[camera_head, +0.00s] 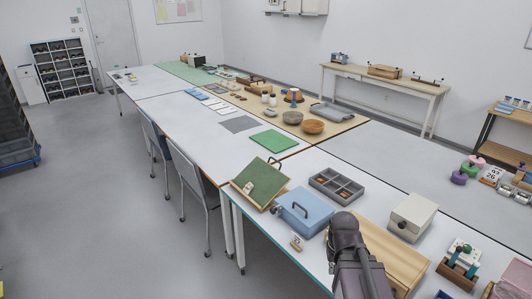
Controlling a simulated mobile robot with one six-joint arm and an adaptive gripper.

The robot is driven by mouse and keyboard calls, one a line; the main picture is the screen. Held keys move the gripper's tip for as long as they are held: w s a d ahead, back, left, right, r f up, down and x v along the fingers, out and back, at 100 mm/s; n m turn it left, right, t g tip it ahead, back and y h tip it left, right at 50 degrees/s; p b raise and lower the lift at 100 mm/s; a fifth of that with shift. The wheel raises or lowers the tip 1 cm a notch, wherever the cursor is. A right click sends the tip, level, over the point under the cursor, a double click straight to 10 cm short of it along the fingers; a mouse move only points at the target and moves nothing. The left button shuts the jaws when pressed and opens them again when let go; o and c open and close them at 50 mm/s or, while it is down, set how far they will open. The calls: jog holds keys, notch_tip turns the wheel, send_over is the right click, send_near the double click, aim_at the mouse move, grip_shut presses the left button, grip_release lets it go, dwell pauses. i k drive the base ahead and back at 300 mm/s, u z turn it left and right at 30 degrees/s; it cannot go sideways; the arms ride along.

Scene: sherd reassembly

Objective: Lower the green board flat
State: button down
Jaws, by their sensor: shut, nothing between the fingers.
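The green board (265,175) has a pale wooden edge and stands tilted at the left front edge of the near white table (308,163). Its green face is turned up. A small pale piece (249,187) is on its face, and a dark curved part, perhaps a handle, shows at its upper right edge. What holds the board up is hidden. My dark arm shows at the lower middle, to the right of the board and apart from it. My gripper itself cannot be made out.
A blue box with a dark handle (301,211) stands just right of the board. A grey compartment tray (336,187) lies behind it. A flat bright green mat (272,141) lies on the table beyond.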

aim_at(268, 181)
jog(key=u, duration=0.5)
jog(key=i, duration=1.1)
jog(key=u, duration=0.6)
